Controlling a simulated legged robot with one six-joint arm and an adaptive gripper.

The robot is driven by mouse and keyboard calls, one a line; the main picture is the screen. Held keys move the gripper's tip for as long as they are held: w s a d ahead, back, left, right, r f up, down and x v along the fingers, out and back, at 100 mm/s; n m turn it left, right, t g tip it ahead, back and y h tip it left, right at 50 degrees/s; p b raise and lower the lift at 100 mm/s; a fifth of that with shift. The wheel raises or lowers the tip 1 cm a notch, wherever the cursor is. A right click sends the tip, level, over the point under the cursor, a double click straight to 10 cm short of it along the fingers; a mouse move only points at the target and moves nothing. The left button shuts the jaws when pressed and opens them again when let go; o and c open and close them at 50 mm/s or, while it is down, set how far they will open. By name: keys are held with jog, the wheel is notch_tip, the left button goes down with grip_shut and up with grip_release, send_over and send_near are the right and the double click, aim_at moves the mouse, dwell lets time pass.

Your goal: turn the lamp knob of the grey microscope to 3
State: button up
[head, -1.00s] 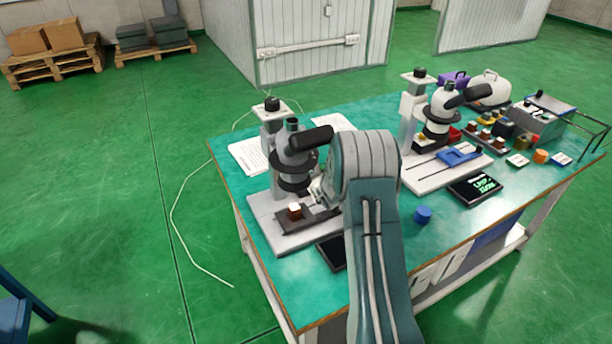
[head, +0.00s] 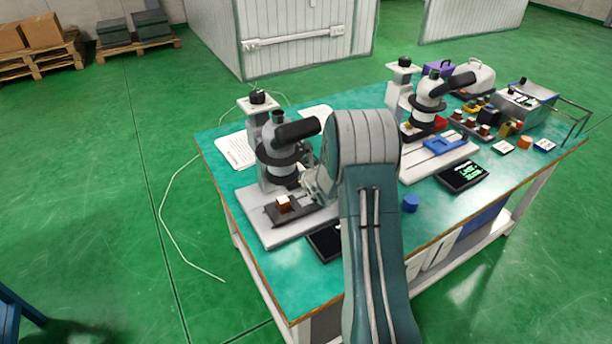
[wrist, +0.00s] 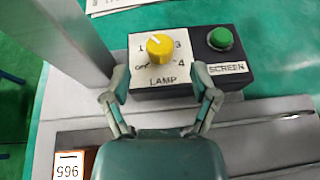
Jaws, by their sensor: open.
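The grey microscope (head: 281,142) stands on its pale base plate at the near left of the bench. In the wrist view, its yellow lamp knob (wrist: 160,46) sits on a white plate marked LAMP, with OFF, 1, 3 and 4 readable around it. A pale mark on the knob appears to point up and slightly left, between 1 and 3. My gripper (wrist: 161,84) is open and empty, its fingers on either side of the LAMP plate's lower part, short of the knob. In the head view my arm hides the knob and most of the gripper.
A green SCREEN button (wrist: 221,38) is just right of the knob. A grey column (wrist: 68,35) rises close on the left. A small block marked 965 (wrist: 70,165) lies lower left. A second microscope (head: 428,105) and a blue cylinder (head: 410,203) stand farther right.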

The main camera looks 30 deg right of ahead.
jog(key=v, duration=0.7)
jog(key=shift+s, duration=0.15)
jog(key=w+d+n+g+y, duration=0.2)
jog(key=w+d+n+y, duration=0.1)
jog(key=d+n+y, duration=0.4)
jog(key=shift+y, duration=0.6)
jog(key=x, duration=1.1)
jog(key=shift+a+f, duration=0.25)
jog(key=shift+s, duration=0.1)
jog(key=shift+g, duration=0.3)
grip_shut()
